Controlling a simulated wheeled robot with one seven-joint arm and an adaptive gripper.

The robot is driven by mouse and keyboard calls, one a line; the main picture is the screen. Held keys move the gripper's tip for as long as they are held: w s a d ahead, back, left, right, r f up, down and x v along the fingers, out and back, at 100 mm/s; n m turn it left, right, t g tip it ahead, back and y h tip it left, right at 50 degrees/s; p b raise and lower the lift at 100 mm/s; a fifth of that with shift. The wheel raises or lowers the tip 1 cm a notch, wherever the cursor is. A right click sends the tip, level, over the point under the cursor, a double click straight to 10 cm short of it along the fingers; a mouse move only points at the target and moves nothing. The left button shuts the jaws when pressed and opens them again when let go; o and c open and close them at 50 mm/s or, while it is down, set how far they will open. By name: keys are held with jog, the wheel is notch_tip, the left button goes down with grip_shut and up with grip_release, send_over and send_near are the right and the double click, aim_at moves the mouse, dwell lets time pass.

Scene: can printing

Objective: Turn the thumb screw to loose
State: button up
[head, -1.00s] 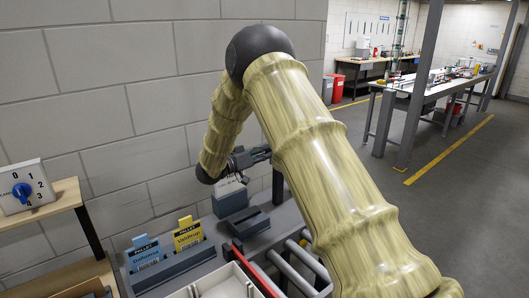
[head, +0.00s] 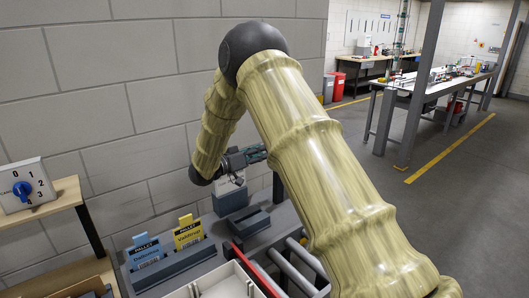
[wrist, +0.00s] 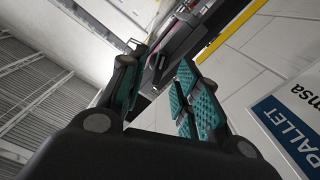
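My gripper (head: 245,157) is at the end of the bent arm, above a grey box with a white top part (head: 231,197) by the wall. In the wrist view its two teal-padded fingers (wrist: 157,92) stand apart, with a visible gap between them. I cannot make out the thumb screw in the head view.
A blue pallet card (head: 146,255) and a yellow one (head: 187,234) stand in a grey holder at the lower left. A dial box with a blue knob (head: 22,190) sits on a wooden shelf (head: 62,195). Rollers and a red rail (head: 259,270) lie at the front. The block wall is close behind.

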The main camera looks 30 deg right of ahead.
jog(key=a, duration=0.9)
jog(key=shift+s+a, duration=0.25)
jog(key=shift+s, duration=0.15)
